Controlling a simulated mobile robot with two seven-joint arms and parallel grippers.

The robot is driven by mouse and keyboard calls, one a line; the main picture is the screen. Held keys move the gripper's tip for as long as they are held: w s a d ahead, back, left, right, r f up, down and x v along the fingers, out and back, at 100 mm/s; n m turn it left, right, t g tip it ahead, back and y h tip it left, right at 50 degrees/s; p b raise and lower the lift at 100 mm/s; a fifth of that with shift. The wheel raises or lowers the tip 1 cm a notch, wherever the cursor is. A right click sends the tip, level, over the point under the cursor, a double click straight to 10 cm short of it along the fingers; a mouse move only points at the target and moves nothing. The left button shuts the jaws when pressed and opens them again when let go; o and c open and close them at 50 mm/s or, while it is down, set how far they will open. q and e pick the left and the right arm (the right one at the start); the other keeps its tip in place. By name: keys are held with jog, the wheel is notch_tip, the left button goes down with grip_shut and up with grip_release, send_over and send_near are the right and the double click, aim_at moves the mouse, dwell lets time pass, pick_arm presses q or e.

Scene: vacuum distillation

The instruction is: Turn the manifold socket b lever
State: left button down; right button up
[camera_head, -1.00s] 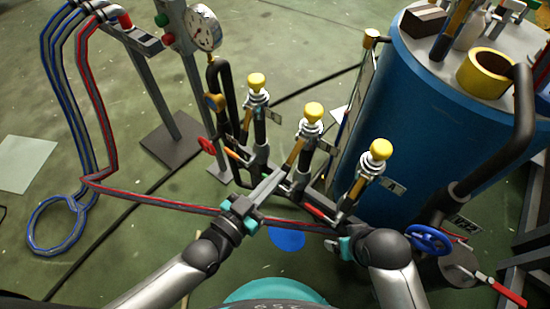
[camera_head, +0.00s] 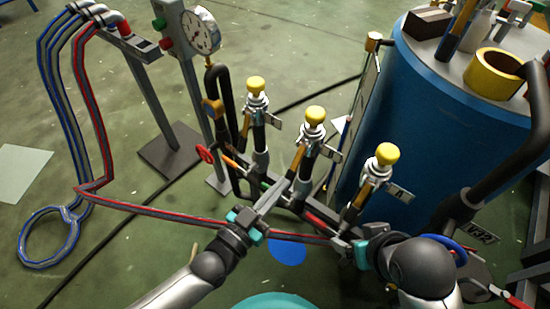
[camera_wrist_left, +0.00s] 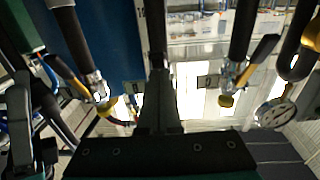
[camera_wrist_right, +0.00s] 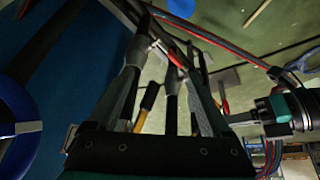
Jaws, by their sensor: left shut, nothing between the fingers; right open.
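The manifold (camera_head: 285,192) carries three upright sockets with yellow caps: left (camera_head: 255,85), middle (camera_head: 315,114) and right (camera_head: 387,153). An orange-handled lever (camera_head: 298,156) is at the middle socket, which I take as socket b; its tag is too small to read. Another orange lever (camera_head: 355,190) is at the right socket. My left gripper (camera_head: 284,184) is shut and empty, its fingers reaching toward the middle socket's base; I cannot tell if it touches the lever. My right gripper (camera_head: 338,236) is open low by the manifold's right end, near a red lever (camera_head: 318,214).
A blue drum (camera_head: 450,130) stands close behind on the right. A gauge (camera_head: 201,32) on a stand rises at the left. A blue handwheel (camera_head: 450,245) is partly hidden behind my right arm.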

pick_arm(q)
jog(key=shift+w+d+f, duration=0.45)
jog(key=shift+w+f, duration=0.1)
jog(key=shift+f, duration=0.25)
pick_arm(e)
jog(key=shift+w+a+f+t+y, duration=0.3)
jog(key=shift+w+a+t, duration=0.1)
jog(key=shift+w+a, duration=0.3)
pick_arm(q)
jog(key=shift+b, duration=0.3)
pick_arm(e)
jog(key=shift+s, duration=0.1)
